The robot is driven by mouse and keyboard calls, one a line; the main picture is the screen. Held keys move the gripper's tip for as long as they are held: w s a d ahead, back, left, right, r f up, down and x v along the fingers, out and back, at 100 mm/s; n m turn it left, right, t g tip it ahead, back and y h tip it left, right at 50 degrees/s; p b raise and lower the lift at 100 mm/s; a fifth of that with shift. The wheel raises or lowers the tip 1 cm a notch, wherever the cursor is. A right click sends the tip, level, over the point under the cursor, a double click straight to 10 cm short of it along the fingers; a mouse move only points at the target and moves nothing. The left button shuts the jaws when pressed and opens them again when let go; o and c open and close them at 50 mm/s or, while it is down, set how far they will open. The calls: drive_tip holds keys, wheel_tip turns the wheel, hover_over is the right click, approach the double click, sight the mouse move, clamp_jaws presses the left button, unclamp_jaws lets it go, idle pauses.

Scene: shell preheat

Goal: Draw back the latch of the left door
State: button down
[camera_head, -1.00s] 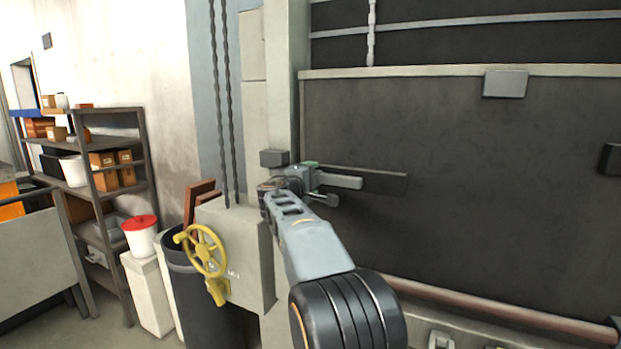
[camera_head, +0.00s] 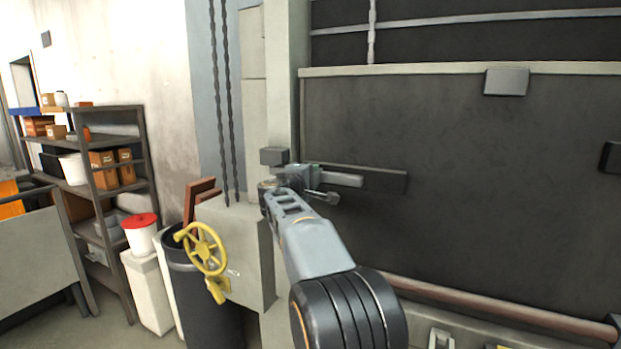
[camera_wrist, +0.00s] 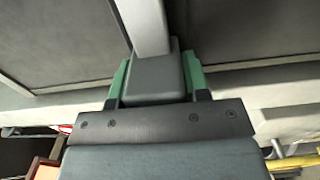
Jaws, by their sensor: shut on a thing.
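The dark door panel (camera_head: 480,150) fills the right side of the head view. A grey latch bar (camera_head: 345,180) lies level in front of a dark strip (camera_head: 388,181) near the panel's left edge. My gripper (camera_head: 312,177) is at the bar's left end. In the wrist view its green-edged fingers stand on both sides of a dark grey block (camera_wrist: 155,85), shut on it. A lighter bar (camera_wrist: 147,25) runs away from this block. The block looks like the latch's handle. My wrist hides part of it in the head view.
A yellow handwheel (camera_head: 204,250) sits on a grey box (camera_head: 248,240) left of my arm. A dark bin (camera_head: 200,310) stands below. A shelf (camera_head: 105,160) is at far left. A reddish bar (camera_head: 490,308) runs below the door panel.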

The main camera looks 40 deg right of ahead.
sight(334, 180)
drive_tip(key=s+d+b, duration=0.1)
drive_tip(key=s, duration=0.1)
drive_tip(key=s+d+b, duration=0.1)
drive_tip(key=s+b, duration=0.1)
drive_tip(key=s+d+b, duration=0.1)
drive_tip(key=s, duration=0.1)
drive_tip(key=shift+d+f, duration=0.1)
drive_tip(key=shift+f, duration=0.05)
drive_tip(key=shift+w, duration=0.1)
drive_tip(key=c, duration=1)
unclamp_jaws()
drive_tip(key=shift+c, duration=0.2)
drive_tip(key=o, duration=0.3)
drive_tip(key=shift+s+d, duration=0.1)
drive_tip(key=shift+s, duration=0.1)
drive_tip(key=shift+o, duration=0.7)
drive_tip(key=shift+w, duration=0.1)
drive_tip(key=b+v, duration=0.4)
drive_tip(key=v, duration=1)
